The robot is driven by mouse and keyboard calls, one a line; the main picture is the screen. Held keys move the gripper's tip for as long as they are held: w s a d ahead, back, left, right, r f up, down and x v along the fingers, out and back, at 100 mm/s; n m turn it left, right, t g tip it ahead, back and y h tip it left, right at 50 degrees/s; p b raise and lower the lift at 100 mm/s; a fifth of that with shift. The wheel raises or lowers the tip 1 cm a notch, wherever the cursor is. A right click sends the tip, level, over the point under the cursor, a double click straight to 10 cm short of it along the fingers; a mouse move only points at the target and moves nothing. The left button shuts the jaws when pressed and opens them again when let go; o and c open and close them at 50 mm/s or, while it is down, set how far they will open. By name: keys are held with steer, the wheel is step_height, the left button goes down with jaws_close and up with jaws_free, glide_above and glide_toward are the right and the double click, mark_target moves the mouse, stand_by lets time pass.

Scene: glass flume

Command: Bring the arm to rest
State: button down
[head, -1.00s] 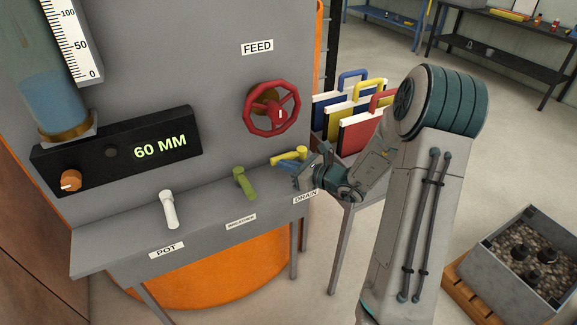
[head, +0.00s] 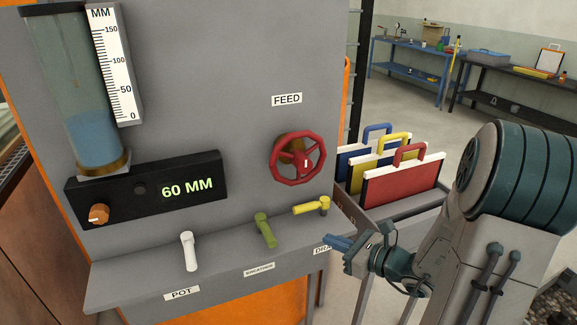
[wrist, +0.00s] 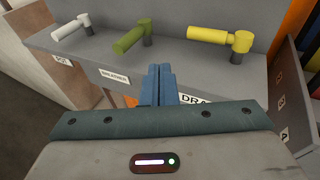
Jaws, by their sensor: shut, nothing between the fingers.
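My gripper (head: 334,242) is shut and empty, in front of the ledge by the drain label, which it partly covers. In the wrist view its blue fingers (wrist: 159,84) are pressed together. The yellow drain lever (head: 311,207) lies sideways on the ledge, just beyond and above the fingertips and apart from them. It also shows in the wrist view (wrist: 215,37). The green breather lever (head: 265,230) and the white pot lever (head: 189,250) stand to the left, clear of my gripper.
A red feed handwheel (head: 298,158) sits on the grey panel. A display (head: 187,189) reads 60 MM beside a tube (head: 95,140) of blue water. A rack of coloured boards (head: 403,184) stands right of the panel, close behind my arm. Benches (head: 412,72) are farther back.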

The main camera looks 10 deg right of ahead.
steer(key=s+a+r+n+g, duration=0.1)
steer(key=s+a+n+g, duration=0.95)
steer(key=n, duration=0.35)
steer(key=s+d+r+n+t+h, duration=0.1)
steer(key=s+d+r+n+h, duration=0.3)
steer(key=n+h, duration=0.6)
steer(key=s+d+n, duration=0.2)
steer(key=n, duration=0.1)
steer(key=shift+s+r+n, duration=0.4)
steer(key=shift+t, duration=0.25)
